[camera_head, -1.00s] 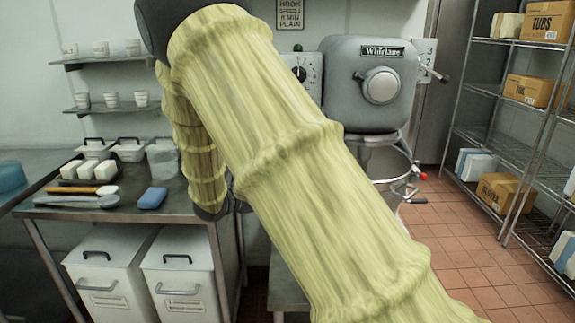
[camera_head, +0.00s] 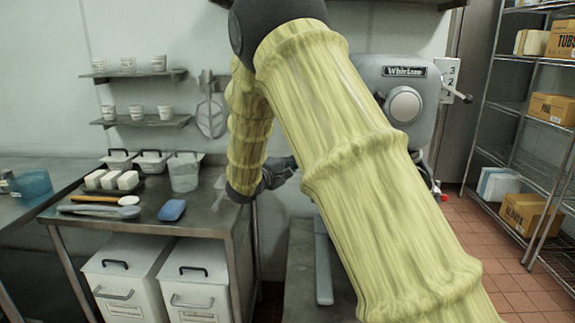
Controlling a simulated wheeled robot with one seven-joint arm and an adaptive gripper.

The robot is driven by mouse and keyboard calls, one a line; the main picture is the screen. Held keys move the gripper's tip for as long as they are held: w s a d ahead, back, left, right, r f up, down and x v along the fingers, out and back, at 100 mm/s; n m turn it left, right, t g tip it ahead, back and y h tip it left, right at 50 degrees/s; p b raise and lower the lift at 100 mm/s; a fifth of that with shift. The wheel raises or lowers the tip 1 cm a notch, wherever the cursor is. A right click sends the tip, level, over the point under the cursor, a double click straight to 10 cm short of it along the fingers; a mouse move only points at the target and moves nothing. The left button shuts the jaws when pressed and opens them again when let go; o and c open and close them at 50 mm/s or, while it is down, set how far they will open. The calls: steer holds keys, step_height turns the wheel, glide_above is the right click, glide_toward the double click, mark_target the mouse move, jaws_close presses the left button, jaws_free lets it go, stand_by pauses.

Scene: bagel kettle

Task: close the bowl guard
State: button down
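The grey mixer (camera_head: 404,104) stands at the back, right of centre, with its head and round front hub showing. My sleeved yellow arm crosses in front of it and covers the space under the head. The bowl guard is hidden behind the arm, so I cannot tell how it sits. A small piece with a red tip (camera_head: 443,197) shows at the arm's right edge. My gripper (camera_head: 280,172) is a dark shape at the forearm's end, left of the mixer and pointing right. Its fingers are too small and partly covered to read, and I see nothing held.
A steel table (camera_head: 215,215) at left carries white blocks, tubs, utensils and a blue sponge (camera_head: 172,210). White bins (camera_head: 123,275) stand under it. Wire shelving (camera_head: 510,115) with boxes (camera_head: 530,213) stands at right. Tiled floor is clear before the shelving.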

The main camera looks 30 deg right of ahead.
steer(key=shift+s+d+p, duration=0.7)
steer(key=shift+s+d, duration=0.75)
steer(key=shift+d, duration=0.05)
steer(key=shift+a, duration=0.1)
